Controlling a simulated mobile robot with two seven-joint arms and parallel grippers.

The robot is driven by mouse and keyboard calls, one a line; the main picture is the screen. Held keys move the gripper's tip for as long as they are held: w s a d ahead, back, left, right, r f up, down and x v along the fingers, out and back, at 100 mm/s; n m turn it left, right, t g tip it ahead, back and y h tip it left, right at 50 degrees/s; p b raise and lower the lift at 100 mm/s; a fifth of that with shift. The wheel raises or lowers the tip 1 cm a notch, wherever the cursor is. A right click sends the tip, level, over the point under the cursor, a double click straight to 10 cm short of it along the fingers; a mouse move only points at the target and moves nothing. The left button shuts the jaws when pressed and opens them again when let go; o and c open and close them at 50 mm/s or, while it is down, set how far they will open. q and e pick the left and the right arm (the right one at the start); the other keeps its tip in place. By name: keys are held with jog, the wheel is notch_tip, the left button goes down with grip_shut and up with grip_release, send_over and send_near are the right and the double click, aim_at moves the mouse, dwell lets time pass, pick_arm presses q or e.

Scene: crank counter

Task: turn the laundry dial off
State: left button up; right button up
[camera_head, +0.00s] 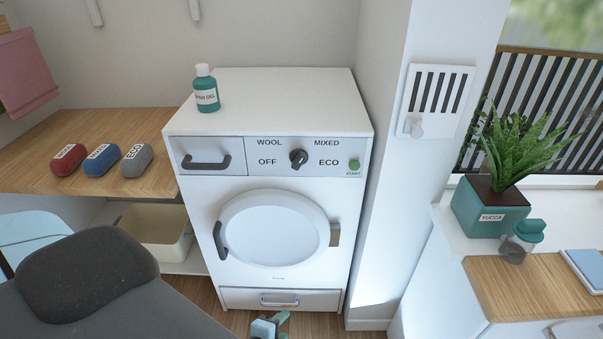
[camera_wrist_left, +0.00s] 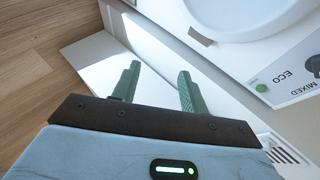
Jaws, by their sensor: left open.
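The laundry dial (camera_head: 298,158) is a dark knob on the washing machine's front panel (camera_head: 260,158). OFF is to its left, ECO to its right, WOOL at upper left and MIXED at upper right. Its grip looks slanted, but I cannot tell surely which label it points at. The dial also shows, cut off, at the right edge of the left wrist view (camera_wrist_left: 312,66). My left gripper (camera_head: 283,325) is low in front of the machine's bottom drawer, well below the dial. Its green fingers (camera_wrist_left: 160,86) are apart with nothing between them. My right gripper is not in view.
A green START button (camera_head: 354,164) is right of the dial. A drawer handle (camera_head: 206,162) is left of it, and the round door (camera_head: 273,229) below. A wash gel bottle (camera_head: 206,88) stands on top. A white wall pillar (camera_head: 385,180) closes off the machine's right side.

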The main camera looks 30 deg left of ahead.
pick_arm(q)
jog(key=w+a+r+m+t+y, duration=0.1)
jog(key=w+a+r+m+y, duration=0.15)
jog(key=w+r+m, duration=0.35)
jog(key=w+a+r+m+t+y, duration=0.1)
jog(key=w+a+r+m, duration=0.2)
jog(key=w+m, duration=0.35)
jog(key=m+t+y, duration=0.2)
jog(key=m+y, duration=0.3)
jog(key=m, duration=0.4)
send_near(300, 162)
jog(key=w, duration=0.1)
jog(key=x, duration=0.3)
jog(key=b+x, duration=0.1)
jog(key=x, duration=0.3)
jog(key=shift+s+a+f, duration=0.1)
jog(key=shift+a+f, duration=0.1)
jog(key=shift+a, duration=0.15)
jog(key=shift+w+a+r+b, duration=0.1)
jog(key=shift+w+a+b, duration=0.2)
jog(key=shift+w, duration=0.15)
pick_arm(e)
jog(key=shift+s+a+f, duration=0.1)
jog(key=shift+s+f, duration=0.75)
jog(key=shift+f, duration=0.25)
